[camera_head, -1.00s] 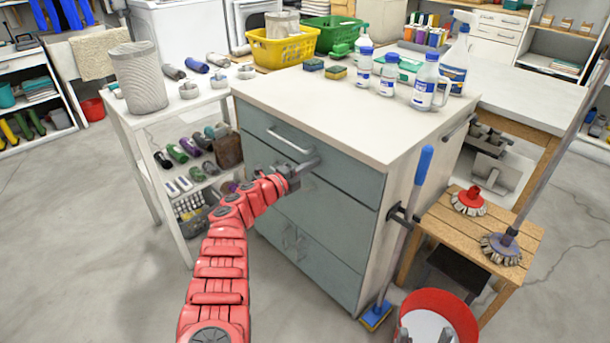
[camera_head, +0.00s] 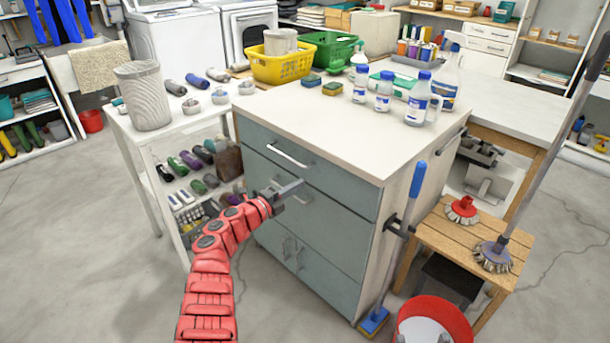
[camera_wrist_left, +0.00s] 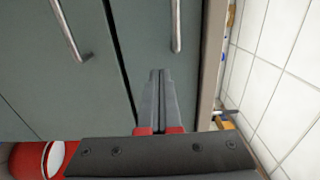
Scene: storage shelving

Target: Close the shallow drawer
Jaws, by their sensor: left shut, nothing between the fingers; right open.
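The shallow drawer (camera_head: 325,172) is the top front of a grey-green cabinet, with a metal bar handle (camera_head: 287,155). Its front looks about level with the panel below. In the left wrist view, the drawer front (camera_wrist_left: 150,40) lies between two dark seams, with its handle (camera_wrist_left: 176,25) at the top. My left gripper (camera_head: 292,186) is shut and empty, below the drawer handle. In the left wrist view its fingers (camera_wrist_left: 158,80) point toward the drawer front; contact cannot be told. I cannot make out my right gripper.
The white countertop (camera_head: 330,125) holds bottles and sponges. A blue-handled broom (camera_head: 400,245) leans at the cabinet's right side. A wooden stool (camera_head: 455,235) with brush heads and a red bucket (camera_head: 458,318) stand at the right. A white shelf cart (camera_head: 125,130) stands left.

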